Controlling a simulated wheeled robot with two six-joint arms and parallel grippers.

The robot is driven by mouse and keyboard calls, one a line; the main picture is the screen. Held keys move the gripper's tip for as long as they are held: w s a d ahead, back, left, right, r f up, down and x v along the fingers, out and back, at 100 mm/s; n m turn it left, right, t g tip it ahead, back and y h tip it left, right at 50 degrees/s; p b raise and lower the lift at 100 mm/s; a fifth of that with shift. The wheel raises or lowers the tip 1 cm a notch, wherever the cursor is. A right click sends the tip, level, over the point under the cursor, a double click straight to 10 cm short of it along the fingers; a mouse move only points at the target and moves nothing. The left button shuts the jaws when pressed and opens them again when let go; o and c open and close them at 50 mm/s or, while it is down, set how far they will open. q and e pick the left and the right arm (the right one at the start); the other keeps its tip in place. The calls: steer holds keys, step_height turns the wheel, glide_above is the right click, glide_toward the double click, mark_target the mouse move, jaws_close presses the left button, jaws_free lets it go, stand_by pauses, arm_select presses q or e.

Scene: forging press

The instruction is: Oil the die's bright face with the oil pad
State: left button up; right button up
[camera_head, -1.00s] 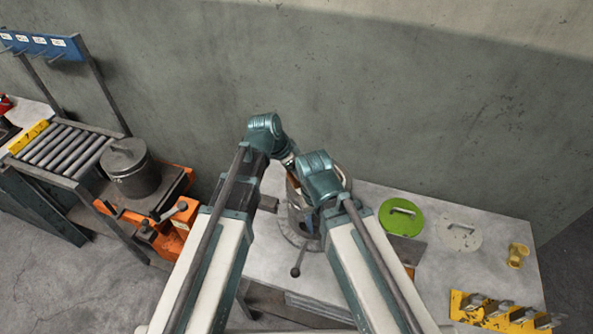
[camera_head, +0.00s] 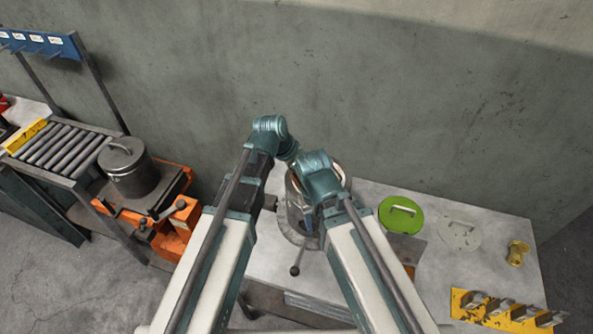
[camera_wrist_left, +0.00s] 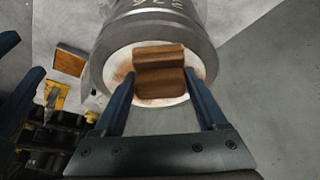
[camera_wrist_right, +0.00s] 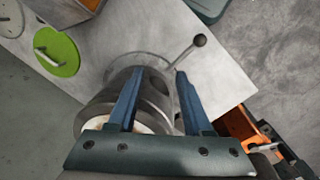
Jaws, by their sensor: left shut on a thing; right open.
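The die (camera_head: 292,208) is a grey cylinder on the bench, partly hidden by my wrists. Its bright face (camera_wrist_left: 116,66) is pale and round, with a brownish smear near the pad. The oil pad (camera_wrist_left: 160,82) is a brown block with a raised grip. My left gripper (camera_wrist_left: 158,76) is shut on the pad, which is over the bright face; whether it touches is hard to tell. My right gripper (camera_wrist_right: 160,72) is open and empty, its fingers over the die's dark side (camera_wrist_right: 112,92).
A lever with a ball knob (camera_head: 295,270) sticks out in front of the die. Right on the bench are a green disc with a handle (camera_head: 392,219), a grey disc (camera_head: 460,236), a yellow cup (camera_head: 517,253) and a yellow rack (camera_head: 480,312). A lidded pot (camera_head: 128,175) stands left.

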arm_select(q)
steer(key=shift+s+d, duration=0.2)
steer(key=shift+d, duration=0.55)
steer(key=shift+s+d, duration=0.25)
steer(key=shift+d, duration=0.5)
steer(key=shift+s+d, duration=0.25)
steer(key=shift+d, duration=0.5)
